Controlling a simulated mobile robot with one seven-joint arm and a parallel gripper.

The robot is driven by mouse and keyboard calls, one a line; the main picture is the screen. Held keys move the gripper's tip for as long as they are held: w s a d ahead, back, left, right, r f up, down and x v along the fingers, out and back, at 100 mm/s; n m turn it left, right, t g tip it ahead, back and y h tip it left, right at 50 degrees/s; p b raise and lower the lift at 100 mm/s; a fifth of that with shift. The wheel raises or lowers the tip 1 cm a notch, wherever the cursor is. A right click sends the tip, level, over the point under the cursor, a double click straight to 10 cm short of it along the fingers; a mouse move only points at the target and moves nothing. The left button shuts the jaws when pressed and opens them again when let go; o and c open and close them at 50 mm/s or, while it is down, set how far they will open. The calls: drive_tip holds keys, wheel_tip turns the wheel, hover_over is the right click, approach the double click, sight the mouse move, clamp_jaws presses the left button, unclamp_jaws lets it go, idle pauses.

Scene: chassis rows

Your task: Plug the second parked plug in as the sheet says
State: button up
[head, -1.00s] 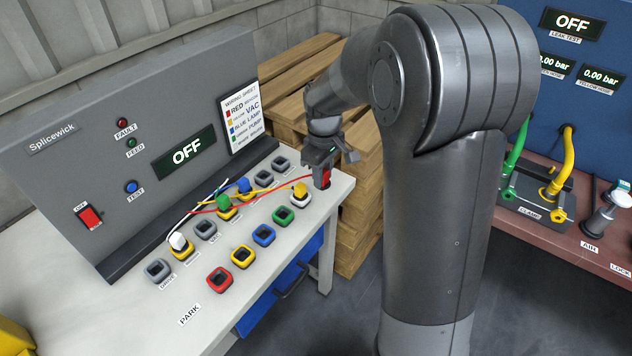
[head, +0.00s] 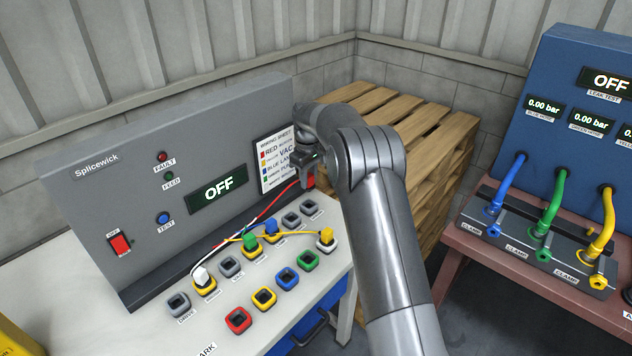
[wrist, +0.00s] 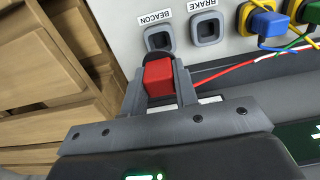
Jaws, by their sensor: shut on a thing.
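My gripper (head: 306,170) is shut on the red plug (head: 309,181), held above the bench's far right end beside the wiring sheet (head: 275,165). In the wrist view the red plug (wrist: 159,82) sits between the fingers, apart from the empty grey BEACON socket (wrist: 159,40) and BRAKE socket (wrist: 207,28). Its red cord trails left. The sheet lists RED, YELLOW, BLUE, GREEN and a last line; its small text is partly unreadable. The yellow plug (head: 326,236) stands in the front row's white socket. White (head: 200,276), green (head: 250,243) and blue (head: 270,228) plugs stand in back-row yellow-rimmed sockets.
Empty red (head: 238,320), yellow (head: 264,298), blue (head: 287,279) and green (head: 308,260) sockets line the front row. The grey panel (head: 90,210) rises behind the bench; its display reads OFF. Wooden pallets (head: 440,140) stand close to the right. Cords cross the back row.

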sight(309, 191)
drive_tip(key=shift+w+a+f, duration=0.1)
drive_tip(key=shift+f, duration=2.3)
drive_tip(key=shift+f, duration=1.25)
drive_tip(key=o, duration=1.1)
drive_tip(key=shift+c, duration=0.2)
wheel_tip(309, 191, up, 11)
drive_tip(key=shift+f, duration=0.15)
